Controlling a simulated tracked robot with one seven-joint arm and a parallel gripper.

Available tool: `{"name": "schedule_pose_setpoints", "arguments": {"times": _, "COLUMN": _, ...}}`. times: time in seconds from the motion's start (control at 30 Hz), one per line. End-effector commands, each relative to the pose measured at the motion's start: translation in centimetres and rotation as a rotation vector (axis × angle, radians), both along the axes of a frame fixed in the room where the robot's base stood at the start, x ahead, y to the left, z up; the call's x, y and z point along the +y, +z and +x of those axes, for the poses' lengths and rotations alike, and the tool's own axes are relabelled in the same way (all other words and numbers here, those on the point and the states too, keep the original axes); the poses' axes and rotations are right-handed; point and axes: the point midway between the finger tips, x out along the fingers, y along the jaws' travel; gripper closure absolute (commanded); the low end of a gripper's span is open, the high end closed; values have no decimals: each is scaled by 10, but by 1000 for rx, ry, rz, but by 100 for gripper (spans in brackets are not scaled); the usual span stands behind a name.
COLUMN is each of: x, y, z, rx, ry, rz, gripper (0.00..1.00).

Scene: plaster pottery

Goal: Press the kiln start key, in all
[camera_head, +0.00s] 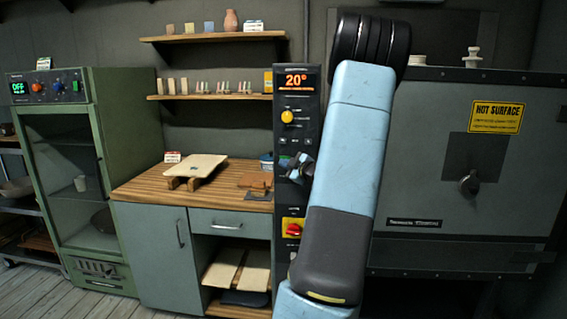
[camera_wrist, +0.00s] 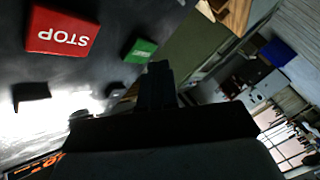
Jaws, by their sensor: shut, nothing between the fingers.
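The kiln's black control panel (camera_head: 296,105) stands left of the kiln door, its display (camera_head: 296,80) reading 20°. My gripper (camera_head: 299,165) is shut and empty at the panel's middle, seen in the head view. In the wrist view the closed fingertips (camera_wrist: 158,72) point toward a green key (camera_wrist: 140,50) with a small unreadable label, which appears to be the start key. A red STOP key (camera_wrist: 62,30) sits beside it, upside down in this view. I cannot tell whether the fingertips touch the green key.
A yellow knob (camera_head: 287,117) is above my gripper and a red and yellow switch (camera_head: 293,229) below. The kiln door (camera_head: 425,150) is closed, with a HOT SURFACE sign (camera_head: 495,117). A wooden bench (camera_head: 140,189) and a green cabinet (camera_head: 125,125) stand left.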

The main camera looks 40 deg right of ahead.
Motion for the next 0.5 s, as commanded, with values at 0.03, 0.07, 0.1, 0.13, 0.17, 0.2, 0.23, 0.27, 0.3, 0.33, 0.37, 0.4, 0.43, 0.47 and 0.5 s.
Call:
{"name": "schedule_pose_setpoints", "arguments": {"times": 0.03, "x": 0, "y": 0, "z": 0, "rx": 0, "ry": 0, "rz": 0, "gripper": 100}}
{"name": "schedule_pose_setpoints", "arguments": {"times": 0.07, "x": 0, "y": 0, "z": 0, "rx": 0, "ry": 0, "rz": 0, "gripper": 100}}
{"name": "schedule_pose_setpoints", "arguments": {"times": 0.1, "x": 0, "y": 0, "z": 0, "rx": 0, "ry": 0, "rz": 0, "gripper": 100}}
{"name": "schedule_pose_setpoints", "arguments": {"times": 0.13, "x": 0, "y": 0, "z": 0, "rx": 0, "ry": 0, "rz": 0, "gripper": 100}}
{"name": "schedule_pose_setpoints", "arguments": {"times": 0.17, "x": 0, "y": 0, "z": 0, "rx": 0, "ry": 0, "rz": 0, "gripper": 100}}
{"name": "schedule_pose_setpoints", "arguments": {"times": 0.2, "x": 0, "y": 0, "z": 0, "rx": 0, "ry": 0, "rz": 0, "gripper": 100}}
{"name": "schedule_pose_setpoints", "arguments": {"times": 0.23, "x": 0, "y": 0, "z": 0, "rx": 0, "ry": 0, "rz": 0, "gripper": 100}}
{"name": "schedule_pose_setpoints", "arguments": {"times": 0.27, "x": 0, "y": 0, "z": 0, "rx": 0, "ry": 0, "rz": 0, "gripper": 100}}
{"name": "schedule_pose_setpoints", "arguments": {"times": 0.3, "x": 0, "y": 0, "z": 0, "rx": 0, "ry": 0, "rz": 0, "gripper": 100}}
{"name": "schedule_pose_setpoints", "arguments": {"times": 0.33, "x": -1, "y": 0, "z": 1, "rx": 0, "ry": 0, "rz": 0, "gripper": 100}}
{"name": "schedule_pose_setpoints", "arguments": {"times": 0.37, "x": -1, "y": 0, "z": 1, "rx": 0, "ry": 0, "rz": 0, "gripper": 100}}
{"name": "schedule_pose_setpoints", "arguments": {"times": 0.4, "x": -2, "y": 0, "z": 2, "rx": 0, "ry": 0, "rz": 0, "gripper": 100}}
{"name": "schedule_pose_setpoints", "arguments": {"times": 0.43, "x": -3, "y": 1, "z": 3, "rx": -1, "ry": 1, "rz": 0, "gripper": 100}}
{"name": "schedule_pose_setpoints", "arguments": {"times": 0.47, "x": -3, "y": 1, "z": 4, "rx": -1, "ry": 1, "rz": 0, "gripper": 100}}
{"name": "schedule_pose_setpoints", "arguments": {"times": 0.5, "x": -4, "y": 1, "z": 4, "rx": -1, "ry": 1, "rz": 0, "gripper": 100}}
